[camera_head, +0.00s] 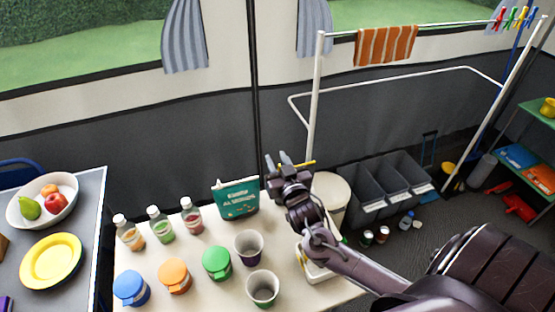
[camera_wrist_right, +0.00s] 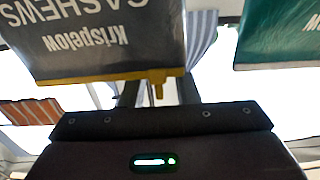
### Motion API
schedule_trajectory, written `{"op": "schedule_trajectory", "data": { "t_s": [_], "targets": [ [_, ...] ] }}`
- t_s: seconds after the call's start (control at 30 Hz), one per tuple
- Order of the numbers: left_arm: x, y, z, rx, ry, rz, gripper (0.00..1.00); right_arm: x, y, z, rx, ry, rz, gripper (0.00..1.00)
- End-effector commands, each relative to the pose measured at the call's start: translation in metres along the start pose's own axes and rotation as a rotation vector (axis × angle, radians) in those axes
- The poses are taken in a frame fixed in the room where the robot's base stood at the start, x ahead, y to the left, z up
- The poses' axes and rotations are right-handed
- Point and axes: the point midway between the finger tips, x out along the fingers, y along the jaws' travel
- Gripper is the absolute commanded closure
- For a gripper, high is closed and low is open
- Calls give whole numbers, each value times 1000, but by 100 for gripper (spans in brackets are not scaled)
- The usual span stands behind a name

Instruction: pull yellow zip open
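A dark grey cashew pouch (camera_wrist_right: 95,35) appears upside down at the upper left of the right wrist view. A yellow zip strip (camera_wrist_right: 105,76) runs along its edge, and a small yellow pull tab (camera_wrist_right: 158,91) hangs from the strip's right end. My right gripper (camera_wrist_right: 157,92) is open, its two dark fingers spaced either side of the tab; I cannot tell the depth between them. In the head view my right gripper (camera_head: 282,158) is above the table's far right corner and hides most of this pouch; only a yellow bit (camera_head: 309,163) shows. My left gripper is out of view.
A teal pouch (camera_head: 235,200) stands just left of my right gripper. Several bottles (camera_head: 160,224), coloured-lid jars (camera_head: 174,276) and two cups (camera_head: 249,247) occupy the table. A white bin (camera_head: 331,192) and grey crates (camera_head: 385,185) stand beyond.

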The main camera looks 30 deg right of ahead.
Motion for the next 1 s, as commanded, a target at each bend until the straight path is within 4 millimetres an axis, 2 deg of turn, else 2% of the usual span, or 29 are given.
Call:
{"op": "schedule_trajectory", "data": {
  "t_s": [0.27,0.47,0.83,0.93,1.0],
  "targets": [
    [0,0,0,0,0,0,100,2,0,0,0,0,0,73],
    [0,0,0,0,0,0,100,1,0,0,0,0,0,99],
    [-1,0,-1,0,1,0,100,1,2,0,0,-1,1,100],
    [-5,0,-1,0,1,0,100,2,16,0,-2,-2,4,100],
    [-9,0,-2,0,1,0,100,1,32,-1,-5,-2,5,100]
  ]
}}
